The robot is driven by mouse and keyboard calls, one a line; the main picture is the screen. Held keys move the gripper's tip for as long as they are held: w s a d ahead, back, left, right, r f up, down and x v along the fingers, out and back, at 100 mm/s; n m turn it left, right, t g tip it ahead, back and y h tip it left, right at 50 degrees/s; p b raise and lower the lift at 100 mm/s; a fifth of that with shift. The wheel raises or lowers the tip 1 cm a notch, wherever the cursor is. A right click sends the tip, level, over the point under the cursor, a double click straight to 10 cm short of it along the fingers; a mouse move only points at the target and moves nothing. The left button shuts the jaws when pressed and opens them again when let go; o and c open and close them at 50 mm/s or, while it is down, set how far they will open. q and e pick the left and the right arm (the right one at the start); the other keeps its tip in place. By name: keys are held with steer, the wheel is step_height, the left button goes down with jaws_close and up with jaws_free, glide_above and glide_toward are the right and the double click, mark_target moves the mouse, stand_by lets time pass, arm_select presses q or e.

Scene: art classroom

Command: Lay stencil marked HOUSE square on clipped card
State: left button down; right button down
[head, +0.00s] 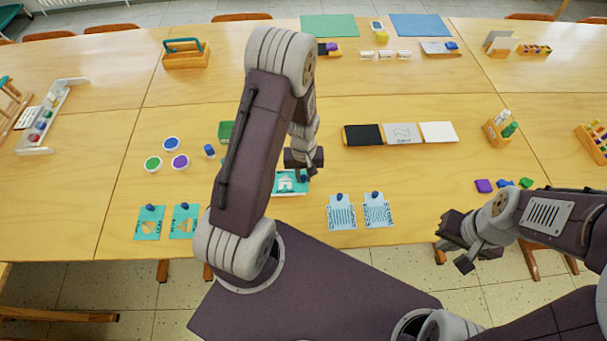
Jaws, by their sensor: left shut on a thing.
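A teal stencil with a white house-shaped opening (288,184) is at the near middle of the table, under my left gripper (303,174). The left gripper is shut on the dark blue knob of this stencil. My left arm hides part of the area to its left, and I cannot tell whether the stencil touches the table. Its lettering is too small to read. My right gripper (459,246) is open and empty beyond the near table edge.
Two teal stencils (149,222) lie left, and two light blue ones (342,212) lie right of the held one. Black (363,135), grey (401,133) and white (438,132) pads sit behind. Paint pots (180,161) stand left.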

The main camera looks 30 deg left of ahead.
stand_by(0.5)
arm_select(q)
steer(key=c, duration=1.2)
jaws_free()
steer(key=shift+c, duration=0.2)
steer(key=shift+o, duration=1.2)
step_height(320, 180, up, 6)
steer(key=p, duration=0.6)
